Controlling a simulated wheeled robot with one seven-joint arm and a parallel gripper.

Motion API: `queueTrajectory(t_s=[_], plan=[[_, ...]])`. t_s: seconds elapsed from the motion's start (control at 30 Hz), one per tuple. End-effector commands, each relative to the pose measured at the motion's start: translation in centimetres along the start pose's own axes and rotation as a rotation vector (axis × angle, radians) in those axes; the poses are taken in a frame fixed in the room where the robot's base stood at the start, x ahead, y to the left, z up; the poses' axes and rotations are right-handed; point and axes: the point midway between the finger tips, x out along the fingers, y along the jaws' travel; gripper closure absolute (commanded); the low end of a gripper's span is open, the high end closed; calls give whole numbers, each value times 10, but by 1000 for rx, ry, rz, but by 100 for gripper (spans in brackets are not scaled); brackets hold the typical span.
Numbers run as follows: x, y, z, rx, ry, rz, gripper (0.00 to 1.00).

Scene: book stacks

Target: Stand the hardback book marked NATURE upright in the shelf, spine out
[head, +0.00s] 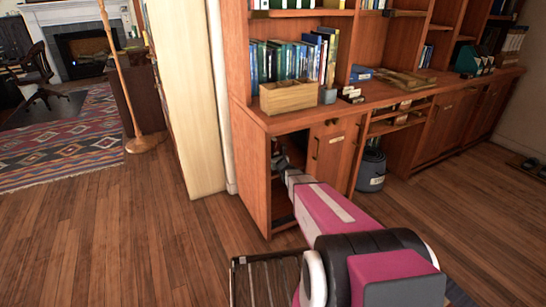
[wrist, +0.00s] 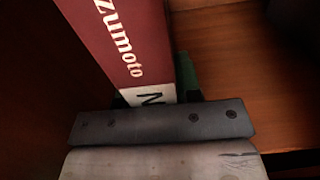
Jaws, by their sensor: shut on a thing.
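A dark red book (wrist: 122,42) with white lettering "zumoto" fills the middle of the wrist view. A white label with a black "N" shows at its near end; the rest of the label is hidden behind my gripper, so the full word cannot be read. My gripper (wrist: 155,98) is shut on this book. In the head view my gripper (head: 281,160) reaches into the open lower left compartment of the wooden shelf unit (head: 252,165). The book cannot be made out there. A bit of green shows beside the book in the wrist view; I cannot tell what it is.
A dark brown surface lies left of the book and a lit wooden surface (wrist: 230,65) lies right of it. A closed cabinet door (head: 332,150) stands right of the compartment. A wooden box (head: 288,96) sits on the counter above. A grey bin (head: 371,170) stands farther right.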

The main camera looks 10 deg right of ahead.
Motion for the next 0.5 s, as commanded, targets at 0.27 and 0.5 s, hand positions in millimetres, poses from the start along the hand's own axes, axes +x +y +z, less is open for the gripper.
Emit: queueTrajectory(t_s=[0.27,0.5], plan=[[0,0,-3,0,0,0,43],[0,0,-2,0,0,0,43]])
